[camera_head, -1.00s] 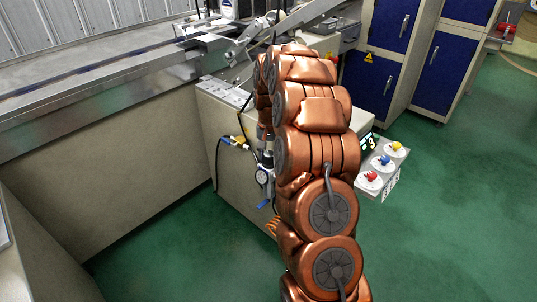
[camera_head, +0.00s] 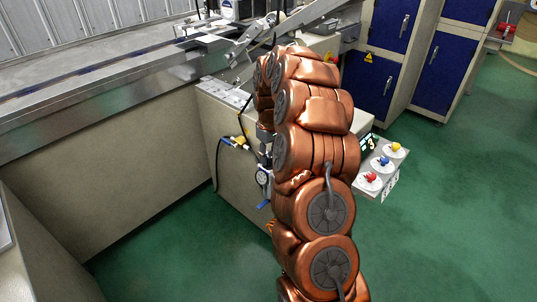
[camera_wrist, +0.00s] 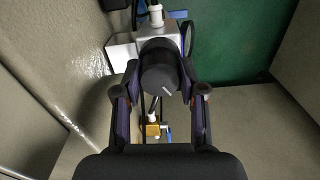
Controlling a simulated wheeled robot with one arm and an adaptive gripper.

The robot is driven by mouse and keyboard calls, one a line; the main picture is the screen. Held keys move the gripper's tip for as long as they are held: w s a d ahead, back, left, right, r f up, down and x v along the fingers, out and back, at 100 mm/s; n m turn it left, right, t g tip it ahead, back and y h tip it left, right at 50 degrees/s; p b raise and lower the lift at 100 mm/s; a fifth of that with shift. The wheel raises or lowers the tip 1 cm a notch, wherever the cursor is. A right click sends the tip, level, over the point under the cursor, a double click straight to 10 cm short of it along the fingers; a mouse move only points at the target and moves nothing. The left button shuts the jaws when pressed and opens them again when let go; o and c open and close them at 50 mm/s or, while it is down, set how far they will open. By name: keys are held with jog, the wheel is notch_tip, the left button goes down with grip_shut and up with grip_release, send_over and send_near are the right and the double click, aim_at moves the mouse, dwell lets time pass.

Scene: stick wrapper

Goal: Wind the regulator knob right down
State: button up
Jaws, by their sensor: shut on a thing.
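The regulator knob (camera_wrist: 160,72) is a dark round cap with a pale line on its top, seen from above in the wrist view. My gripper (camera_wrist: 160,80) has one finger on each side of the knob and is shut on it. The regulator's grey metal body (camera_wrist: 157,35) shows just beyond the knob. In the head view, the regulator's round white gauge (camera_head: 262,176) is on the side of the beige machine cabinet (camera_head: 235,186). My copper-coloured arm hides the knob and most of the gripper there.
Yellow fittings and dark hoses (camera_head: 238,141) are left of the regulator. A brass fitting with a blue lever (camera_wrist: 154,131) is below the knob in the wrist view. Green floor (camera_head: 440,230) is clear.

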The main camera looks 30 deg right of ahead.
aim_at(269, 154)
jog(key=shift+n, duration=1.5)
jog(key=o, duration=1.1)
jog(key=shift+o, duration=0.2)
jog(key=shift+r, duration=0.15)
notch_tip(269, 154, up, 12)
